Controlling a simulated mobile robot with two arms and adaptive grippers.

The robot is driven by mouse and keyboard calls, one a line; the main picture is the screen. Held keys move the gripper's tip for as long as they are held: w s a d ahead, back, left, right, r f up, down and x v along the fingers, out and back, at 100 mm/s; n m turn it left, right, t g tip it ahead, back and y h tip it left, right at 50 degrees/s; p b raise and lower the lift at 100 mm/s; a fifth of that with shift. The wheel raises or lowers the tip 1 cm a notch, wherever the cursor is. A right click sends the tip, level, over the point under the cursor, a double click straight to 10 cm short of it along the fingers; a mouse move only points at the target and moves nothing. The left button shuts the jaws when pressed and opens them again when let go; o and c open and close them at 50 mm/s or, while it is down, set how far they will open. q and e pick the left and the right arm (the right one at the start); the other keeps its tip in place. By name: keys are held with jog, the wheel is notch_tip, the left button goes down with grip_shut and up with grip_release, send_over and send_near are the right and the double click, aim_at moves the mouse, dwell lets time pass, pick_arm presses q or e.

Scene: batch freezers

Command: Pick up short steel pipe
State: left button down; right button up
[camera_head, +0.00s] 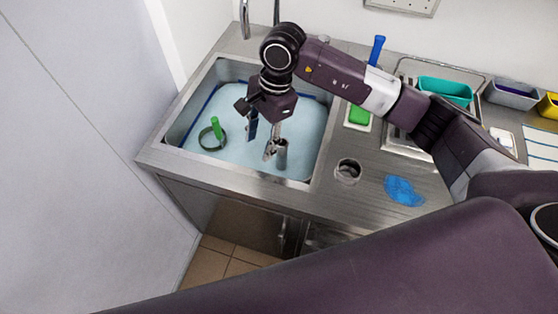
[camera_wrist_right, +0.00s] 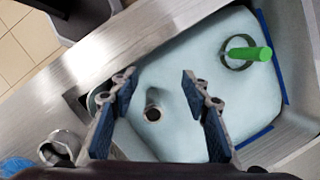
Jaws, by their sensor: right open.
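The short steel pipe (camera_head: 281,154) stands roughly upright in the light-blue sink basin (camera_head: 308,125), near the front right. My right gripper (camera_head: 262,140) points down into the basin, open and empty. Its right-hand finger in the head view is right beside the pipe; I cannot tell if they touch. In the right wrist view the two dark blue finger pads (camera_wrist_right: 160,118) are spread apart. My left gripper is not in view.
A green-handled ring (camera_head: 215,130) lies in the basin's left part. A round steel cup or hole (camera_head: 348,170) and a blue cloth (camera_head: 403,190) are on the counter at right. A teal tray (camera_head: 446,90) stands further back. The basin walls surround the gripper.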

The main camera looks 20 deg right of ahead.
aim_at(283, 143)
jog(key=d+b, duration=0.1)
jog(key=d, duration=0.1)
jog(key=w+d+f+h, duration=0.1)
jog(key=d, duration=0.1)
jog(key=w+d+f+h+b, duration=0.1)
jog(key=d, duration=0.1)
jog(key=shift+w+f+b, duration=0.1)
jog(key=shift+w+b, duration=0.05)
jog(key=shift+b, duration=0.2)
jog(key=shift+w+d+f+h+b, duration=0.1)
jog(key=shift+d+f+h+b, duration=0.05)
jog(key=shift+f+b, duration=0.5)
jog(key=shift+w+d+f+h+b, duration=0.1)
jog(key=shift+d+f+h+b, duration=0.05)
jog(key=shift+f+b, duration=0.4)
jog(key=shift+s+f, duration=0.2)
jog(key=shift+s+a+f+b, duration=0.1)
jog(key=shift+s+b, duration=0.05)
jog(key=shift+b, duration=0.15)
jog(key=shift+f, duration=0.3)
notch_tip(283, 143, down, 6)
jog(key=p, duration=0.3)
jog(key=shift+s+a+f, duration=0.1)
jog(key=shift+a, duration=0.05)
jog(key=shift+f, duration=0.45)
